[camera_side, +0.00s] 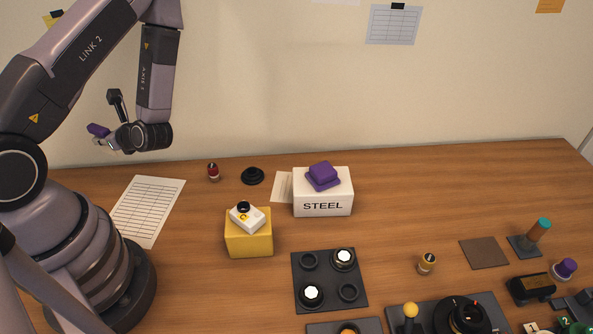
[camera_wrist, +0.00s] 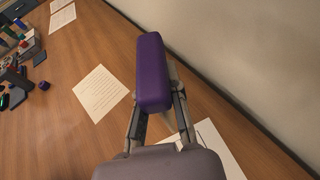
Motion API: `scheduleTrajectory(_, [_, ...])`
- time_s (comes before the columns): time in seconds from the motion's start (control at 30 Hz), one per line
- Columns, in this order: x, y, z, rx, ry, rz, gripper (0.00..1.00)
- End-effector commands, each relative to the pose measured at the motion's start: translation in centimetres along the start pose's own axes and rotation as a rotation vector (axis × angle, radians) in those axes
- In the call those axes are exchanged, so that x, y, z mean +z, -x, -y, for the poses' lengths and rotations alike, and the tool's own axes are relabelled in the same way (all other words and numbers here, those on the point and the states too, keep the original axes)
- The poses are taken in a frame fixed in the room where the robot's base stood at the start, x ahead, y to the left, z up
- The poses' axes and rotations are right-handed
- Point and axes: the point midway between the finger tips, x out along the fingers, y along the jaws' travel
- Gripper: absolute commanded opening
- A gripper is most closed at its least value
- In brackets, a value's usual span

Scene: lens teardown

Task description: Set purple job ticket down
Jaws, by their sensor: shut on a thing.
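The purple job ticket, a long purple block (camera_wrist: 152,72), is held between the fingers of my gripper (camera_wrist: 158,100) in the wrist view. In the side view the ticket (camera_side: 97,130) shows small at the upper left, held in the air by my gripper (camera_side: 104,141) near the back wall. My gripper is shut on it. The ticket covers the fingertips in the wrist view. A second purple piece (camera_side: 322,175) rests on top of a white box marked STEEL (camera_side: 323,208).
A printed sheet (camera_side: 147,210) lies on the wooden table by my base. A yellow box (camera_side: 249,245) bears a white piece. A dark tray (camera_side: 330,278) holds round parts. Small parts crowd the front right. Bare table lies at the back right.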

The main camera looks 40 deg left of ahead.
Motion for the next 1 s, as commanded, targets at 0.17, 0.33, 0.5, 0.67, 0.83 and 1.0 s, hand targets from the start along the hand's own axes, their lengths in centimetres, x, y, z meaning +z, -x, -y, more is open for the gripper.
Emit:
scheduleTrajectory(0.17, [-2.8, -0.7, 1.9, -0.18, -0.07, 0.003, 0.0])
scheduleTrajectory(0.33, [-4.9, -1.1, 2.6, -0.237, -0.088, 0.004, 0.0])
scheduleTrajectory(0.5, [-7.4, -1.9, 2.7, -0.24, -0.087, 0.004, 0.0])
scheduleTrajectory(0.67, [-9.2, -2.6, 2.6, -0.24, -0.086, 0.004, 0.0])
scheduleTrajectory(0.83, [-11.1, -3.3, 2.7, -0.239, -0.085, 0.005, 0.0])
scheduleTrajectory(1.0, [-11.3, -3.3, 2.7, -0.239, -0.084, 0.005, 0.0])
